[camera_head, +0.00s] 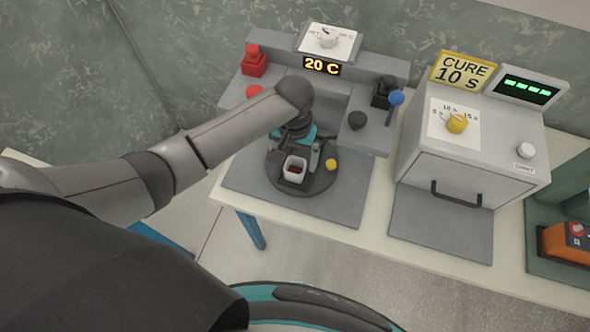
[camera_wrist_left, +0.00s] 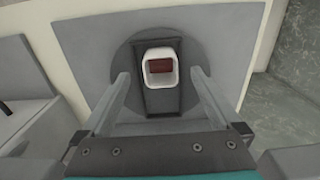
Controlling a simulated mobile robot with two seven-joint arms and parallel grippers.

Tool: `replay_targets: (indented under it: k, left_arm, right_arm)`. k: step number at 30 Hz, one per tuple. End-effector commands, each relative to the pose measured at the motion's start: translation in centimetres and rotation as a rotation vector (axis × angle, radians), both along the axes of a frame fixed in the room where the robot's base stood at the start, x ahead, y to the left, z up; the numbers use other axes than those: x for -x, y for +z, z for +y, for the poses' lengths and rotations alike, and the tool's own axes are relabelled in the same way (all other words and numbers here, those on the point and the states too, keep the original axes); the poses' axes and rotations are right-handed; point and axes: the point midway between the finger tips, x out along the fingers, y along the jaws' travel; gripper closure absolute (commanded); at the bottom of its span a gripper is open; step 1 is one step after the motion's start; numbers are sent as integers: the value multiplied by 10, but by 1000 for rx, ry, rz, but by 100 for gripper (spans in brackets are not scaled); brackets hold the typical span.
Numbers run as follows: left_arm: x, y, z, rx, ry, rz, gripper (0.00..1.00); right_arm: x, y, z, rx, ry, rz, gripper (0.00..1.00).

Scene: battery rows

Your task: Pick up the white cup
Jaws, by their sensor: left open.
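The white cup (camera_head: 294,170) has a squarish rim and dark red contents. It stands on a round dark plate (camera_head: 308,188) on the grey machine at the middle of the table. In the left wrist view the cup (camera_wrist_left: 148,79) sits in a dark grey holder (camera_wrist_left: 160,104). My left gripper (camera_head: 304,154) is open and empty above the plate, close to the cup. In the left wrist view the fingers of the gripper (camera_wrist_left: 160,76) point toward the cup from both sides, with gaps; I cannot tell their height over it. My right gripper is not in view.
A grey cure oven (camera_head: 470,165) stands at right.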

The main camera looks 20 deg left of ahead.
Motion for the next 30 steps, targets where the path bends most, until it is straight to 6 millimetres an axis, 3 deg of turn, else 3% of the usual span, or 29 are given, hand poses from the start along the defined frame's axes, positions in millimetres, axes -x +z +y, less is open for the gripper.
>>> replay_targets:
  k: [11,20,30]
  left_arm:
    - [-5,-45,1,-1,0,1,3]
    - [-6,-49,1,0,-1,-1,3]
    - [-6,-49,1,0,0,-1,38]
  right_arm:
    - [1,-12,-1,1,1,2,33]
    - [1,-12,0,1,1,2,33]
    - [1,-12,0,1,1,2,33]
